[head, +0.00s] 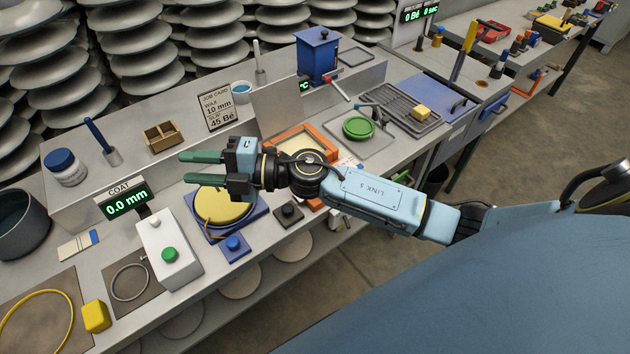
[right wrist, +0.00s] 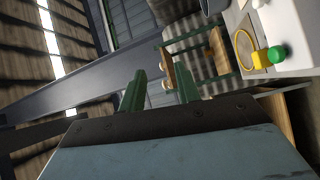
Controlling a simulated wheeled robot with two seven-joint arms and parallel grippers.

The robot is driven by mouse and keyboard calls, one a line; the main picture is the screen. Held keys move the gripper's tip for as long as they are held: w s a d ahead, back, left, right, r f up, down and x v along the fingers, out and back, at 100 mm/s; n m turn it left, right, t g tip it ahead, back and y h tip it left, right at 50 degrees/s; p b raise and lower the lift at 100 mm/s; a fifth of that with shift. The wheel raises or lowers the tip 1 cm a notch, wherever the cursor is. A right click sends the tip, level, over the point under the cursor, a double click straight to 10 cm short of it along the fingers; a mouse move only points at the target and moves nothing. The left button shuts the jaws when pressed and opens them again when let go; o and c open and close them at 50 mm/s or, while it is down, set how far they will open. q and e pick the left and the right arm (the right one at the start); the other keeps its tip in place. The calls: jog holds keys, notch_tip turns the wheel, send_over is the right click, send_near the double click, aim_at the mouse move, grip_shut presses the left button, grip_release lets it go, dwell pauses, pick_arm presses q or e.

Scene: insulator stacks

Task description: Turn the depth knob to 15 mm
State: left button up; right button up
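No knob has a readable depth label. A black knob on a dark square base (head: 289,212) and a blue knob on a blue base (head: 233,244) sit at the bench's front edge, near the round yellow pad (head: 222,206). A white box with a green knob or button (head: 169,254) stands left of them. The COAT display (head: 126,202) reads 0.0 mm. My right gripper (head: 184,168) is open and empty, reaching left above the bench behind the yellow pad. Its green fingers also show apart in the right wrist view (right wrist: 160,86). My left gripper is not in view.
A job card (head: 216,107) reads 10 mm and 45 Bé. A white jar (head: 65,168), wooden holder (head: 162,136) and blue-handled tool (head: 101,138) stand behind. A yellow block (head: 96,316) lies front left. A blue box (head: 317,55) and green round dish (head: 358,128) are farther right.

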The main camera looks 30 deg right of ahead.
jog(key=s+d+f+n+g+h, duration=0.2)
jog(key=d+f+n+g+h, duration=0.3)
jog(key=n+g, duration=0.4)
jog(key=w+d+f+g+h, duration=0.1)
jog(key=w+d+f+h, duration=0.1)
jog(key=d+h, duration=1.3)
jog(key=d+f+y, duration=0.1)
jog(key=f, duration=0.3)
jog(key=d+f+y, duration=0.1)
jog(key=f, duration=0.3)
jog(key=d+f+y, duration=0.2)
jog(key=f, duration=0.3)
jog(key=shift+s+n, duration=0.1)
jog(key=shift+n, duration=0.3)
jog(key=shift+c, duration=0.2)
grip_shut()
